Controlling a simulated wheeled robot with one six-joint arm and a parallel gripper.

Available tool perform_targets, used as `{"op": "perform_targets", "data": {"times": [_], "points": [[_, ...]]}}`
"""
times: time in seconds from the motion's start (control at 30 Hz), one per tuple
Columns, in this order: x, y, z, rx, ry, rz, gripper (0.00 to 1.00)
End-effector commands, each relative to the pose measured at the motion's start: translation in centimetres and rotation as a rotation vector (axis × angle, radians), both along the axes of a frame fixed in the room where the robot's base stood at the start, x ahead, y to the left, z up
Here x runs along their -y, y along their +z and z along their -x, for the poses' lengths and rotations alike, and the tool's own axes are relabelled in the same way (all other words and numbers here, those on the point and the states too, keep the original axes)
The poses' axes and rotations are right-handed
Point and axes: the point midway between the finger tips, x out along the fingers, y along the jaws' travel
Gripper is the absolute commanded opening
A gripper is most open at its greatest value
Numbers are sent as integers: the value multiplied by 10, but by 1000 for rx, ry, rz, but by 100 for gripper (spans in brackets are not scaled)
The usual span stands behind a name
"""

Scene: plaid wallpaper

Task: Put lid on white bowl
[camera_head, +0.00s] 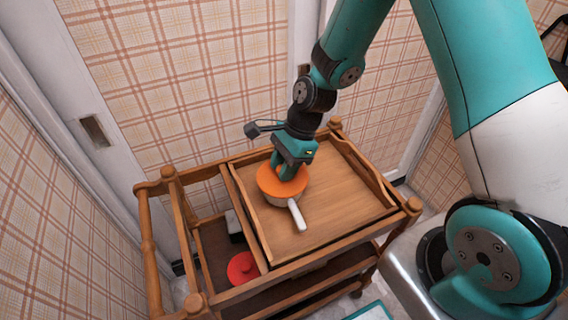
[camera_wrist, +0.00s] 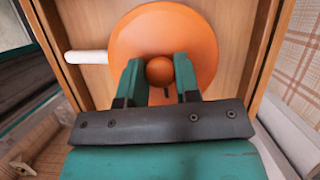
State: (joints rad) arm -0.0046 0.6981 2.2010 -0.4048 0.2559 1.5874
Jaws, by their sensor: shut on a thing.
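An orange round lid (camera_head: 282,180) with a ball knob is over a white bowl (camera_head: 278,201) on the cart's wooden tray top. The bowl has a white handle (camera_head: 297,216) pointing toward the front; the handle also shows at the left in the wrist view (camera_wrist: 87,57). The lid (camera_wrist: 163,35) hides most of the bowl, and I cannot tell whether it is fully seated. My gripper (camera_head: 287,172) points down from above. In the wrist view its two fingers (camera_wrist: 159,75) are on either side of the lid's orange knob (camera_wrist: 159,70), shut on it.
The wooden tray (camera_head: 340,190) has raised edges and free room right of the bowl. A red lidded round thing (camera_head: 242,267) sits on the cart's lower level at the left, near a small white and dark object (camera_head: 234,225). Plaid walls stand close behind and at the left.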

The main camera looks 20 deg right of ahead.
Motion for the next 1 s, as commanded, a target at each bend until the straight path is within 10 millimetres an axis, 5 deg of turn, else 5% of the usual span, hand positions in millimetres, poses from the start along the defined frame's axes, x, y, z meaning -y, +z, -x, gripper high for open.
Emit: {"op": "perform_targets", "data": {"times": [1.0], "points": [[0,-6,0,-1,0,0,8]]}}
